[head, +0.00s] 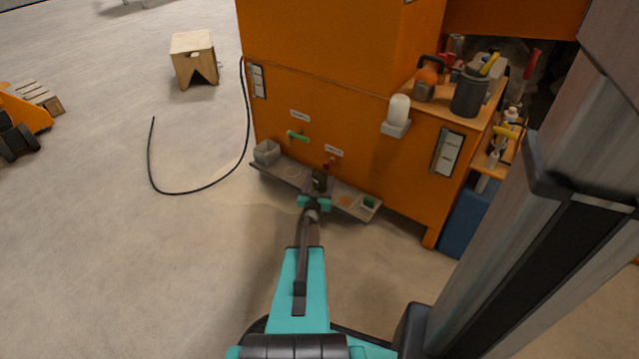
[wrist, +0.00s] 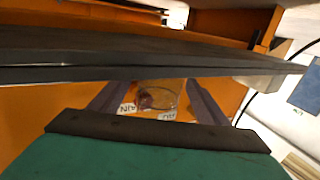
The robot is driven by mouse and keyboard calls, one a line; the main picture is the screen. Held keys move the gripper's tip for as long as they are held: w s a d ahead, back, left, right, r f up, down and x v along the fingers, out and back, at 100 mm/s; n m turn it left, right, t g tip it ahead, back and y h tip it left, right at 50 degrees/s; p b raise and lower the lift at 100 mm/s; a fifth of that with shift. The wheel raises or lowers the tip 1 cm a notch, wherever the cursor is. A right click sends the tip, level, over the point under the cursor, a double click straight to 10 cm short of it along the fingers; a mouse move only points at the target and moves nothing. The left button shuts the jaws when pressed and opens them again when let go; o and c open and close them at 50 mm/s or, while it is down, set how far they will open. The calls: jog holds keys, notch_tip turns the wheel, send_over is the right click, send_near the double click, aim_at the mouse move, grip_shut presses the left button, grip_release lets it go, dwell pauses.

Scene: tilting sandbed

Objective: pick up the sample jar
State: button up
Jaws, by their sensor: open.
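A clear, rounded glass-like thing (wrist: 165,97), apparently the sample jar, shows between the fingers in the wrist view. Dark red shows at its left side; I cannot tell whether this is inside it or behind it. My gripper (wrist: 155,96) is open, with one finger on each side of the jar in the picture. Contact and depth are unclear. In the head view my gripper (head: 319,182) is over the middle of the low shelf (head: 343,199), in front of the orange cabinet (head: 345,120). I cannot make out the jar there; my gripper may hide it.
A green-handled valve (head: 297,136) and a red one (head: 329,164) stick out above the shelf. A black hose (head: 200,190) lies on open floor.

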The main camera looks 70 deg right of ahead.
jog(key=c, duration=1.1)
jog(key=shift+c, duration=0.2)
jog(key=shift+r, duration=0.1)
jog(key=shift+r+p, duration=0.6)
jog(key=shift+r, duration=0.25)
jog(key=s+a+p, duration=0.3)
jog(key=a+p, duration=0.1)
jog(key=a, duration=1.3)
jog(key=shift+a+f, duration=0.2)
jog(key=shift+a, duration=0.2)
jog(key=shift+s, duration=0.1)
